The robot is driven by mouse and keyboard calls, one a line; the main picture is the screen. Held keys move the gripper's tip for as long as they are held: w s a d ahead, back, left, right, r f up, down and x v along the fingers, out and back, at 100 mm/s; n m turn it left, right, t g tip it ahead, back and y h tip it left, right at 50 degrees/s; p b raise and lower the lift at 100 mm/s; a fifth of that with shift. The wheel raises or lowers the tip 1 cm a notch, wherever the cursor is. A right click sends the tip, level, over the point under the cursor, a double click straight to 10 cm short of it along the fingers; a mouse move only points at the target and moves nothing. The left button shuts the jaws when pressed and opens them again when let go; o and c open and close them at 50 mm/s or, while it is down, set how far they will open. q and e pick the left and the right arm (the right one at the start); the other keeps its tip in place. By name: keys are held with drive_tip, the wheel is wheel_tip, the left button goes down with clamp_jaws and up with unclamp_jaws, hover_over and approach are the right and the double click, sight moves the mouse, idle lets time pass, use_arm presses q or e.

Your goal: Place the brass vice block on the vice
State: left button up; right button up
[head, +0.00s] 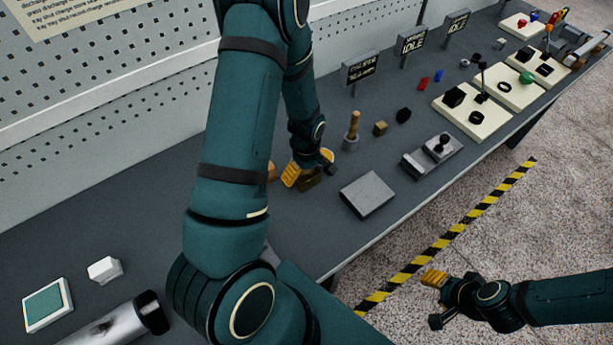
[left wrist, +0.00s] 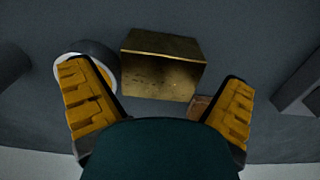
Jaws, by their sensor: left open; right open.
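A brass block (left wrist: 163,65) lies between and just ahead of the spread fingers of my left gripper (left wrist: 160,105) in the left wrist view, with no visible contact. In the head view my left gripper (head: 302,174) is low over the bench, and a dark brownish block (head: 311,183) shows beside its fingers, partly hidden. A grey metal fixture with a black knob (head: 432,156) stands to the right; I cannot tell for sure that it is the vice. My right gripper (head: 435,297) is open and empty, off the bench over the floor.
A grey slab (head: 367,194) lies right of my left gripper. A small brass cube (head: 380,128), a black piece (head: 403,115) and a wooden-handled tool (head: 352,128) stand behind it. A pale ring-shaped thing (left wrist: 88,62) is close to the left finger.

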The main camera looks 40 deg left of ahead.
use_arm(q)
drive_tip(key=shift+f, duration=0.4)
drive_tip(key=shift+c, duration=0.3)
drive_tip(key=c, duration=1.2)
drive_tip(key=shift+r, duration=0.15)
